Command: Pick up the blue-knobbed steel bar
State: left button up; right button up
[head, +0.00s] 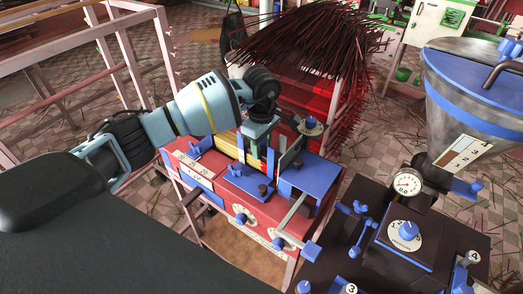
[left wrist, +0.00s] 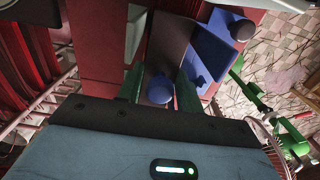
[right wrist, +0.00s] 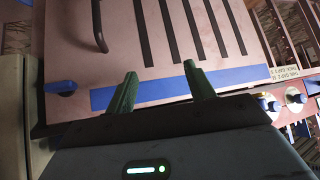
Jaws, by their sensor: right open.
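My left gripper (head: 256,150) points down over the middle of the red machine (head: 230,205). In the left wrist view a blue knob (left wrist: 160,90) lies between the two green fingers, which stand apart; a dark grey bar-like part (left wrist: 165,40) runs behind it. I cannot tell whether the fingers touch either one. In the head view a steel bar (head: 291,212) with a blue end (head: 312,252) shows on the machine's right side. My right gripper (right wrist: 160,88) is open and empty before a pale panel (right wrist: 120,60) with dark slots; it is not visible in the head view.
A hopper (head: 470,100) with a gauge (head: 407,184) stands over a dark machine at right. Its top carries blue knobs and dials. A large bundle of dark incense sticks (head: 310,45) rises behind the red machine. A pink frame (head: 120,50) stands at left.

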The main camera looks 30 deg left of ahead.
pick_arm(q)
grip_shut()
jog(key=shift+r, duration=0.1)
jog(key=shift+w+r, duration=0.1)
notch_tip(320, 180, up, 10)
jog(key=shift+f, duration=0.1)
dwell(0.4)
